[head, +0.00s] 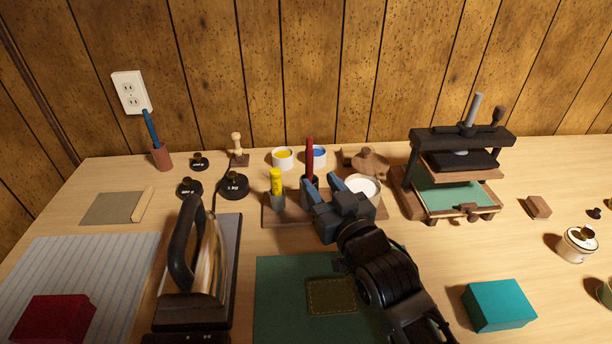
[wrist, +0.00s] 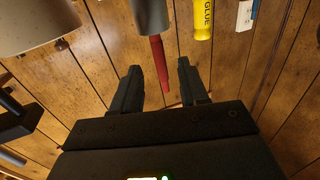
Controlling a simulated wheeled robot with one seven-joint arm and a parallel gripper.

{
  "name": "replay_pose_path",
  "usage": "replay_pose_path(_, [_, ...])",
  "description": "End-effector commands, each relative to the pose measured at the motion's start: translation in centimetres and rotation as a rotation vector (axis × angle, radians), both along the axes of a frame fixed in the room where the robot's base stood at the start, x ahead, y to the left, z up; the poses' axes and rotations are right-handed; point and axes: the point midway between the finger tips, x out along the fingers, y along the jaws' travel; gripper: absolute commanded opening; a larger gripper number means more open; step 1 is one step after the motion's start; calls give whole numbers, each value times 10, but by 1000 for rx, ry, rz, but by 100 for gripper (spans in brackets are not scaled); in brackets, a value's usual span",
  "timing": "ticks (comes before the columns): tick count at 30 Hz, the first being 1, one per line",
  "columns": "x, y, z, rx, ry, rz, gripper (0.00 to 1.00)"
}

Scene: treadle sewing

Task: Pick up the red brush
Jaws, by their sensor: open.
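The red brush (head: 310,152) stands upright above a wooden rack (head: 270,218) at the back middle of the table. My gripper (head: 322,184) is open in front of it, and its fingers hide the brush's lower part in the head view. In the wrist view the red brush (wrist: 160,62) shows between the two open fingers, with a grey cup (wrist: 149,14) at its end. Whether a finger touches it I cannot tell.
A yellow glue stick (head: 276,182) stands just left of the brush. A white bowl (head: 364,186) is close on the right. A press (head: 412,165) stands farther right. An iron (head: 200,262) is at the front left, beside a green mat (head: 275,290).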

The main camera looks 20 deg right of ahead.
Motion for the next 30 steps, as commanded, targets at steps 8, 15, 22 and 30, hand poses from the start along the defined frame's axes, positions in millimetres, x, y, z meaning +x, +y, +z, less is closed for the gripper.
replay_pose_path(8, [29,0,4,0,-1,1,44])
replay_pose_path(15, [62,-2,7,0,-2,0,44])
replay_pose_path(22, [70,-2,6,0,-1,1,44])
replay_pose_path(30, [70,-2,6,0,0,1,29])
